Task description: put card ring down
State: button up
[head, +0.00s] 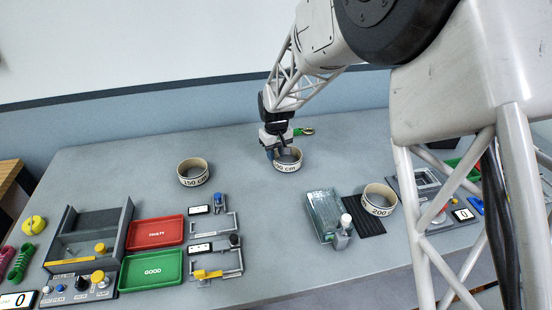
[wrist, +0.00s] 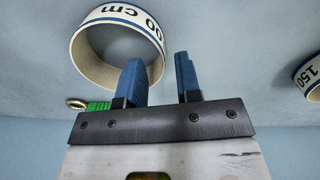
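A cream card ring with a dark edge (head: 288,166) stands on the grey table at the back middle. Its print ends in "00 cm"; the rest is hidden or cut off. It also shows in the wrist view (wrist: 80,62). My gripper (head: 277,153) is down at the ring's left rear side. In the wrist view my two blue fingers (wrist: 160,78) are apart. One finger overlaps the ring's near wall and the other is outside it, with a visible gap between wall and outer finger.
Two more card rings stand on the table: "150 cm" (head: 193,173) at left and "200 c…" (head: 379,199) at right by a black mat. A green strap (head: 299,131) lies behind my gripper. Red (head: 155,245) and green (head: 150,284) trays are front left. The table's middle is clear.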

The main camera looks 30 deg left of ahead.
notch_tip(320, 180, up, 9)
dwell(0.4)
jog(key=shift+f, duration=0.1)
dwell(0.8)
jog(key=s+d+r+m, duration=0.15)
jog(key=d+r, duration=0.35)
jog(key=d, duration=0.7)
jog(key=s+d+r+m+t, duration=0.15)
jog(key=d+r, duration=0.25)
jog(key=d, duration=0.7)
jog(key=d+r+m, duration=0.3)
jog(key=d+r, duration=0.2)
jog(key=d, duration=0.7)
jog(key=s+d+f+m+t, duration=0.1)
jog(key=s+d+m, duration=0.5)
jog(key=s+d, duration=1.8)
jog(key=shift+d, duration=0.6)
